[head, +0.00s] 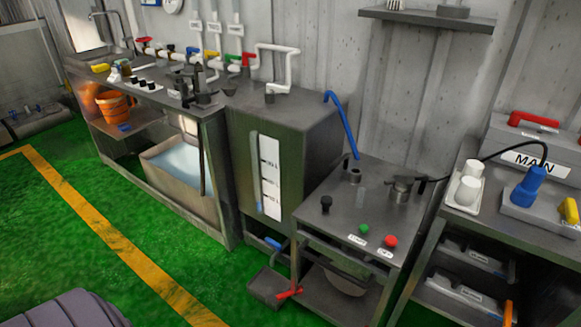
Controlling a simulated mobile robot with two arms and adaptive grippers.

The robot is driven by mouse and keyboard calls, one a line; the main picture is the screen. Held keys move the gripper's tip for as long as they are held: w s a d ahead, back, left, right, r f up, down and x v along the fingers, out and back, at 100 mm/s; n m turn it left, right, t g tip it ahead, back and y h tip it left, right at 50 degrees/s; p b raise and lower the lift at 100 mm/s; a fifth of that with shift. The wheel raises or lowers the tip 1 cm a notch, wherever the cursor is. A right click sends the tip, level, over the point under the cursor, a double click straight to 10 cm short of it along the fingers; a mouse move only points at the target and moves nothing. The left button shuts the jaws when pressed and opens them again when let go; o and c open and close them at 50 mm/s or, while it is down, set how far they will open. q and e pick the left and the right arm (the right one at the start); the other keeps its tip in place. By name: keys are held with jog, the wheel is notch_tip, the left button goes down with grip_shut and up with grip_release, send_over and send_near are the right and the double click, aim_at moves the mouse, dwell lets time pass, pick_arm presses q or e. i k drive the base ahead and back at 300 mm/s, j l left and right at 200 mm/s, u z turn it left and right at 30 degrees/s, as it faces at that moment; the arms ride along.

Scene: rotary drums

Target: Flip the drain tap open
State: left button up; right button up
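A grey metal tank (240,165) with a white level gauge (271,178) on its front stands in the middle of the head view. A small tap with a blue lever (273,243) sits low on the tank's front, above a dark grey open bin (270,287) on the floor. A red lever (289,293) shows just right of the bin, at the low front of the neighbouring cart. The frame does not label either lever as the drain tap. Whether the blue-lever tap is open or shut is too small to tell. Neither of my grippers is in view.
A steel cart (350,215) with green and red buttons stands right of the tank, with a bench marked MAIN (545,163) beyond. A sink bench (215,140) with pipes and coloured valves stands left.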

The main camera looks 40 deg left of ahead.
aim_at(278, 246)
jog(key=u, duration=1.25)
jog(key=i+j+z, duration=0.15)
jog(key=z, duration=0.8)
jog(key=i+j+z, duration=0.25)
jog(key=j, duration=0.25)
jog(key=j+z, duration=0.25)
jog(key=j, duration=0.2)
jog(key=j+z, duration=0.25)
jog(key=j, duration=0.3)
jog(key=i+j, duration=0.1)
jog(key=j, duration=0.5)
